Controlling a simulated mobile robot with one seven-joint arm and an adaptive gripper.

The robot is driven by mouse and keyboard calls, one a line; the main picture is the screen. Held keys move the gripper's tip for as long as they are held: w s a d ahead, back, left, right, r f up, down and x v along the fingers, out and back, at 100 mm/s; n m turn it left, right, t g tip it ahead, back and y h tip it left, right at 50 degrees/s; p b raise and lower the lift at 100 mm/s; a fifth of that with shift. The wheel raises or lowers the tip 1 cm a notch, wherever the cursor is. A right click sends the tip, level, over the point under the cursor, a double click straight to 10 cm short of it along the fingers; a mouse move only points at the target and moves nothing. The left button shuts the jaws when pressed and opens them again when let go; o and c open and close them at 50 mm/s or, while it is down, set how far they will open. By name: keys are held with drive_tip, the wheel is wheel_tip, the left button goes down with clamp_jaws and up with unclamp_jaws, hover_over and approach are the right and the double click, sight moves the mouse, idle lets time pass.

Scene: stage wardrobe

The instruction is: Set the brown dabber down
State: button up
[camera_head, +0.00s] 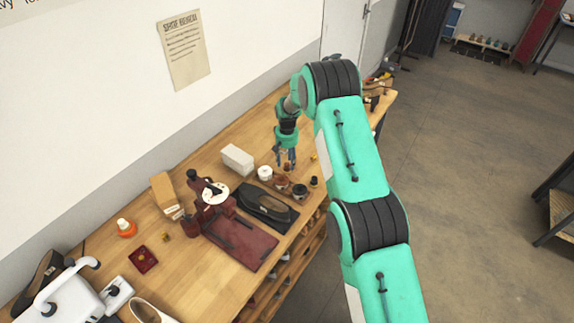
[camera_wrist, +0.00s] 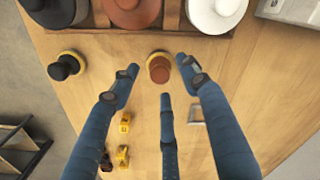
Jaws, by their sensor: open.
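The brown dabber (camera_wrist: 159,69) has a round brown handle and a yellowish bristle rim. In the wrist view it appears upright on the wooden bench, just in front of a tray of jars. My gripper (camera_wrist: 160,78) is open, its fingers spread around the dabber with visible gaps. In the head view my gripper (camera_head: 287,160) hangs over the bench beside the jars, and the dabber is mostly hidden there.
A black dabber (camera_wrist: 66,66) stands to the left. Jars with black, brown (camera_wrist: 132,12) and white (camera_wrist: 215,12) lids sit in a wooden tray. Small yellow pieces (camera_wrist: 123,155) lie nearby. A white box (camera_head: 238,159) and a black shoe (camera_head: 267,205) are close.

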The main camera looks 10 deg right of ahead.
wheel_tip(320, 180, up, 10)
drive_tip(key=shift+f, duration=0.25)
idle(0.9)
wheel_tip(320, 180, up, 20)
drive_tip(key=t, duration=0.1)
hover_over(287, 164)
drive_tip(key=s+d, duration=0.1)
drive_tip(key=s, duration=0.8)
drive_tip(key=s+d+r+t, duration=0.1)
drive_tip(key=s+r+t, duration=0.1)
drive_tip(key=s+r, duration=1.15)
drive_tip(key=s+r+t, duration=0.1)
drive_tip(key=s+r, duration=0.3)
drive_tip(key=s, duration=0.4)
drive_tip(key=s+r, duration=0.3)
drive_tip(key=s, duration=0.6)
drive_tip(key=s+d+f+t, duration=0.1)
drive_tip(key=s, duration=1.7)
drive_tip(key=shift+s+d+f+t, duration=0.25)
drive_tip(key=shift+s+f+t, duration=0.05)
drive_tip(key=shift+s+f, duration=0.1)
drive_tip(key=shift+f+b, duration=0.1)
drive_tip(key=shift+b, duration=0.2)
